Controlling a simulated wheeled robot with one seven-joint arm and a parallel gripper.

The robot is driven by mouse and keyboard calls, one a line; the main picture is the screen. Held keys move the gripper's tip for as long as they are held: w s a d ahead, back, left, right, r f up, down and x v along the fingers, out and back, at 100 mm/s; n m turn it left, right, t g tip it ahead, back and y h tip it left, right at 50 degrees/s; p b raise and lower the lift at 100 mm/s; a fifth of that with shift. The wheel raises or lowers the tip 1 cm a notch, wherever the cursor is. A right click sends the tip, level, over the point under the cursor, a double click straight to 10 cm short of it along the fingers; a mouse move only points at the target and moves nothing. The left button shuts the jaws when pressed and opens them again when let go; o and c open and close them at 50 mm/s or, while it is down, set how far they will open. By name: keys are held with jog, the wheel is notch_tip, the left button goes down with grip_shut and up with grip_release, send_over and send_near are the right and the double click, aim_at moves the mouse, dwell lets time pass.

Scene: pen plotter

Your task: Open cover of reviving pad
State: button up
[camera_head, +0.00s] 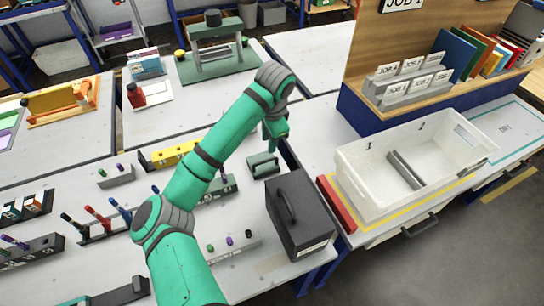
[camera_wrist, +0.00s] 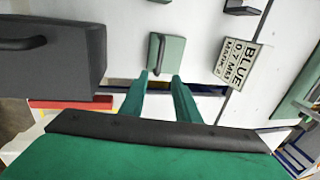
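The reviving pad appears to be the small green box (camera_head: 263,165) with a closed green cover and a dark bar handle on top. It lies on the white table beside the dark grey box. In the wrist view the green cover (camera_wrist: 172,58) is just beyond my fingertips, with its grey handle (camera_wrist: 158,52) nearer the left side. My gripper (camera_wrist: 160,77) is open and empty, its two fingers apart at the near edge of the cover. In the head view my gripper (camera_head: 274,146) hangs just above the pad; its fingers are hard to make out there.
A dark grey box (camera_head: 300,215) with a handle stands close by. A white bin (camera_head: 365,187) and a red block (camera_head: 336,204) are to the right. A label reading BLUE (camera_wrist: 240,62) lies right of the pad. Pen holders (camera_head: 105,226) fill the table's left.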

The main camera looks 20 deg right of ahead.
aim_at(266, 160)
jog(key=f, duration=0.3)
jog(key=w+f, duration=0.1)
jog(key=f, duration=0.3)
jog(key=w+f, duration=0.1)
jog(key=f, duration=0.2)
jog(key=shift+a+f, duration=0.15)
jog(key=shift+f, duration=0.15)
grip_shut()
